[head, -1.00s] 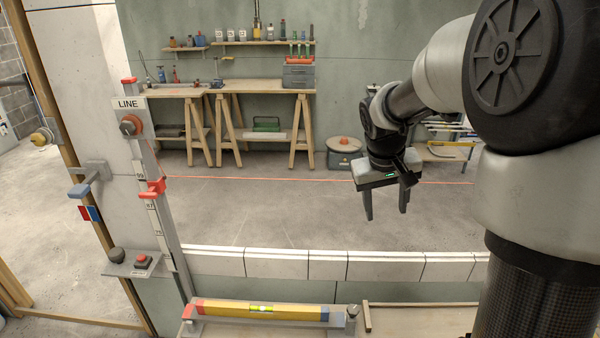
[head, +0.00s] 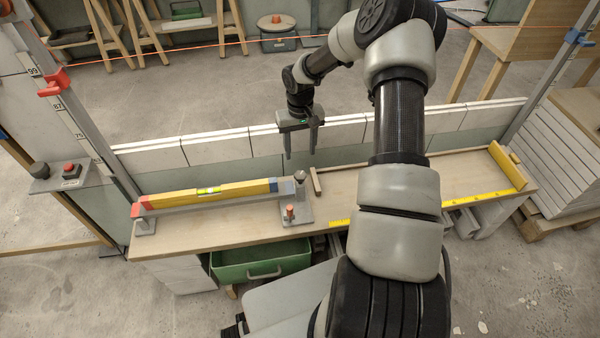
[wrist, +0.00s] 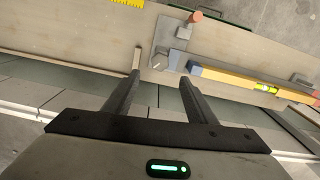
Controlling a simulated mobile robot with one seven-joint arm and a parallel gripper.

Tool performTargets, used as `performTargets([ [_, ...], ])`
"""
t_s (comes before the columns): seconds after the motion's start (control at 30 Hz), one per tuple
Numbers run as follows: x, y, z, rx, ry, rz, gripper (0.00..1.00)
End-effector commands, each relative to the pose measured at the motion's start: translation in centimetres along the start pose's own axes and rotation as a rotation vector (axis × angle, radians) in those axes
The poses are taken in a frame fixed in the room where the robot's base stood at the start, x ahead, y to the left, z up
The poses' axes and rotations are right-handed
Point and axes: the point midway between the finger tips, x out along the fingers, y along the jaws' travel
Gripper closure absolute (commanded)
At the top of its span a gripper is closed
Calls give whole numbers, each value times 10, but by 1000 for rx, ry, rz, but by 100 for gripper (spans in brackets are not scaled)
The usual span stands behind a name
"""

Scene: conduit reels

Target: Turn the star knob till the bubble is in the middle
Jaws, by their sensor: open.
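A yellow level (head: 235,189) with red and blue ends lies on a grey rail on the bench. Its green vial (head: 208,190) shows in the wrist view too (wrist: 265,87); where the bubble sits in it is too small to tell. A small grey knob (head: 300,176), seemingly the star knob, stands by the level's blue end; in the wrist view it (wrist: 158,62) shows between and beyond my fingertips. My gripper (head: 300,155) is open and empty, pointing down above and behind the knob, apart from it. The wrist view shows both fingers (wrist: 159,79).
An orange-topped peg (head: 289,212) stands on the grey plate in front of the knob. A wooden strip (head: 315,182) lies just right of it. A low white block wall (head: 215,149) runs behind the bench (head: 200,232). A yellow ruler (head: 480,198) lies along the front edge.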

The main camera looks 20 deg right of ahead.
Motion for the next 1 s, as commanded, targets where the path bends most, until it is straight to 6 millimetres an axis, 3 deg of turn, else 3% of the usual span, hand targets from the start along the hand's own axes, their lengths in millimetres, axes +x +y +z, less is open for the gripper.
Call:
performTargets([
  [0.03,15,0,1,1,-4,-1,49],
  [0.3,72,0,1,0,-3,-1,49],
  [0.5,100,0,1,0,-1,0,49],
  [0.93,110,0,0,0,0,1,49],
  [1.0,110,0,0,0,0,1,57],
])
